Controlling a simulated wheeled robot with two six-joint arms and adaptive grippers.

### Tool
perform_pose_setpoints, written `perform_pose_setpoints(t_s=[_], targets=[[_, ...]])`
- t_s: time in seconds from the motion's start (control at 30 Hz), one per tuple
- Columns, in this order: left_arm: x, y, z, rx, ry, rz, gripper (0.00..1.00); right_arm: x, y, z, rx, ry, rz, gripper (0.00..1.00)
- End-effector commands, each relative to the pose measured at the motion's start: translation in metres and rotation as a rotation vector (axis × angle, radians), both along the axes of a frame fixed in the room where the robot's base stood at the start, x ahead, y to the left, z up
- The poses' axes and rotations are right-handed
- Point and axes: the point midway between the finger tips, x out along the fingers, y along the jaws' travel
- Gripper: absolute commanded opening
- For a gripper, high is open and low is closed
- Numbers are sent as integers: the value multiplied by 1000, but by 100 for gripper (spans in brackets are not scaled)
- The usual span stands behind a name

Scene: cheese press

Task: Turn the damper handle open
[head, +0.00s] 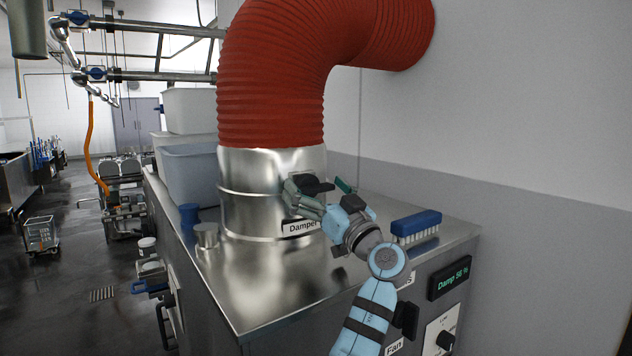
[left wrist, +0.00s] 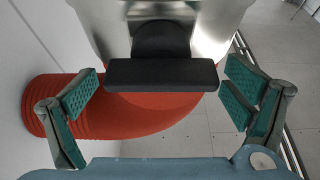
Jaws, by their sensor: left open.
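The damper handle (head: 316,184) is a black bar on the front of a shiny metal duct collar (head: 258,215), above a "Damper" label (head: 301,227). My left gripper (head: 322,193) is right at the handle, open, with one finger to either side of it. In the left wrist view the handle (left wrist: 160,74) lies crosswise between the open green-padded fingers (left wrist: 160,98). Small gaps show between the bar's ends and the pads, and nothing is gripped. The display (head: 449,278) on the machine's front reads about "Damp 56 %". My right gripper is not in view.
A red ribbed hose (head: 275,85) rises from the collar and bends to the wall. A blue brush (head: 416,225) lies on the metal top, right of my gripper. A small metal cup (head: 207,236), a blue cup (head: 189,214) and pale tubs (head: 190,172) stand left of the collar.

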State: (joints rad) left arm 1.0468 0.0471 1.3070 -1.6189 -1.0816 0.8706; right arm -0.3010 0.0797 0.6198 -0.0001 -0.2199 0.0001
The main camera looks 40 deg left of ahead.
Motion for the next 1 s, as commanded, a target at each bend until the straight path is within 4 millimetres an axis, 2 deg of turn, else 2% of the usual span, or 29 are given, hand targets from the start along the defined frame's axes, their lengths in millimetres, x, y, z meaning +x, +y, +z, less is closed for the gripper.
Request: perform_pose_setpoints(t_s=[0.1, 0.4, 0.73, 1.0], targets=[[0, 0, -2, 0, 0, 0, 95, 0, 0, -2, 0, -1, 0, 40], [0, 0, -2, 0, 0, 0, 47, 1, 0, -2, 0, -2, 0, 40], [0, 0, -2, 10, 32, 1, 47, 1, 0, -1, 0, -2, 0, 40], [0, 0, -1, 51, 169, 0, 47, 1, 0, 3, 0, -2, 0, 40]])
